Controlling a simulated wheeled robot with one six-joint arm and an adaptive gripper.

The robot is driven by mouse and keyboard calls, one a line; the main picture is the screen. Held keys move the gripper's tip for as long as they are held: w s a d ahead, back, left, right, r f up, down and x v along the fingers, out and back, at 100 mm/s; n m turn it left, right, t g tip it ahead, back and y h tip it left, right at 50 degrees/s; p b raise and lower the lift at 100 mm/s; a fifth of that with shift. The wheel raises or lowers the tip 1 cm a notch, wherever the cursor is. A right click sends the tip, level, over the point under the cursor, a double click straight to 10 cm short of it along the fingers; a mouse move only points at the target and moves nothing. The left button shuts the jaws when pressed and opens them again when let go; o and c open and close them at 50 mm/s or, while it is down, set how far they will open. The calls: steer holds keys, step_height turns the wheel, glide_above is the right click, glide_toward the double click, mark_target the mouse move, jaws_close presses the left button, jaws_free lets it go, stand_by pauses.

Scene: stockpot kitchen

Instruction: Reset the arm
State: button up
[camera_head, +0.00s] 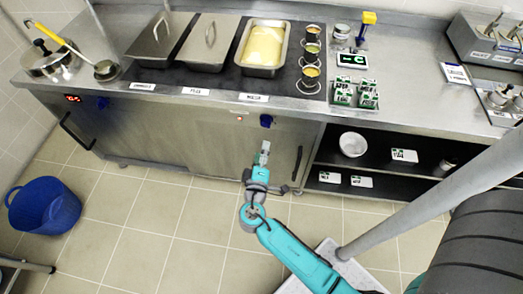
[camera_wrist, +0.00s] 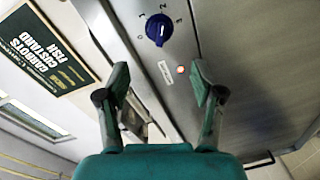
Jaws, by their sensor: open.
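My gripper (camera_head: 264,152) is out in front of the steel counter's front panel in the head view, held above the tiled floor. In the wrist view my gripper (camera_wrist: 160,85) shows its two fingers spread apart with nothing between them. Beyond the fingers is the steel panel with a blue knob (camera_wrist: 158,29) and a small lit red light (camera_wrist: 181,70). The blue knob also shows in the head view (camera_head: 266,121), just above the gripper. Whether the fingertips touch the panel cannot be told, but a gap seems to show.
The steel counter (camera_head: 215,135) carries lidded pans (camera_head: 208,40), a pan of yellow food (camera_head: 264,48), several small cups and green-white boxes (camera_head: 355,92). An open shelf below holds a white bowl (camera_head: 352,144). A blue tub (camera_head: 44,205) stands on the floor at left. The floor between is clear.

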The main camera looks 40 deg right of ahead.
steer(key=shift+s+f, duration=0.1)
steer(key=s+a+f+n+y, duration=0.1)
steer(key=s+a+f+y, duration=0.3)
steer(key=s, duration=0.5)
steer(key=s+a+f+y, duration=0.2)
steer(key=s+a+y, duration=0.3)
steer(key=s, duration=0.4)
steer(key=s+a+r+m+t+y, duration=0.2)
steer(key=s+r, duration=0.5)
steer(key=r, duration=0.2)
steer(key=s+a+r+m+t+y, duration=0.2)
steer(key=s+r, duration=0.4)
steer(key=r, duration=0.3)
steer(key=shift+s+a+m, duration=0.35)
steer(key=shift+a+m, duration=0.25)
steer(key=shift+a, duration=0.2)
